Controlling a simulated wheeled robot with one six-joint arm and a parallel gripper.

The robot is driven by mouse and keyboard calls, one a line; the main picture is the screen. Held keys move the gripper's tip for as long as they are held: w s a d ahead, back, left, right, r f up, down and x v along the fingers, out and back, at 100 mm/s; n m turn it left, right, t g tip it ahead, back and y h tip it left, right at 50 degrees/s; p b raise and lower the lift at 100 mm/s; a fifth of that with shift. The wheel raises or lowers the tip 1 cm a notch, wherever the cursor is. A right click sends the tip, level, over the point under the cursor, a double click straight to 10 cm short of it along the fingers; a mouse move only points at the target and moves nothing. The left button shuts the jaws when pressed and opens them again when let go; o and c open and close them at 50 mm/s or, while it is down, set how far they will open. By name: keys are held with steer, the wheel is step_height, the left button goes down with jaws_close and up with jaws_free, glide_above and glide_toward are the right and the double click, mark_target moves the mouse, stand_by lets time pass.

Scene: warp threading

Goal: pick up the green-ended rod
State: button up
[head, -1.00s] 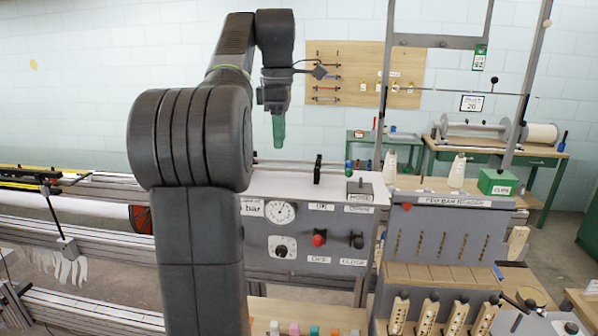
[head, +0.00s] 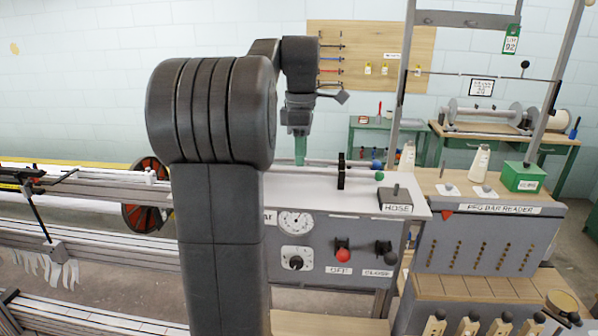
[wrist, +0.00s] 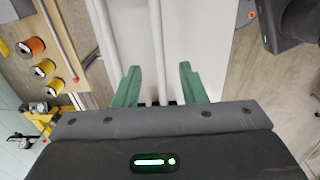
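The green-ended rod (head: 362,177) lies level above the white top of the grey console in the head view, its green tip (head: 379,177) pointing right. A blue-tipped rod (head: 360,163) lies parallel just behind it. Both pass through a black upright holder (head: 341,171). My gripper (head: 300,160), with green fingers, points down over the rods' left part. In the wrist view my gripper (wrist: 160,85) is open. One pale rod (wrist: 158,50) runs between the fingers, and another pale rod (wrist: 107,40) runs by the left finger. No coloured tips show there, so I cannot tell which is which.
A block marked HOSE (head: 399,204) stands at the console's right corner. Red (head: 342,255) and black knobs are on its front. A peg bar reader (head: 490,240) with a green box (head: 524,177) stands to the right. Wooden tool board (head: 372,55) hangs behind.

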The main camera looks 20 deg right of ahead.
mark_target(299, 172)
steer(key=shift+w+a+f, duration=0.1)
steer(key=shift+f, duration=0.9)
steer(key=shift+w+a+f, duration=0.1)
steer(key=shift+f, duration=0.85)
jaws_close()
steer(key=shift+r, duration=0.1)
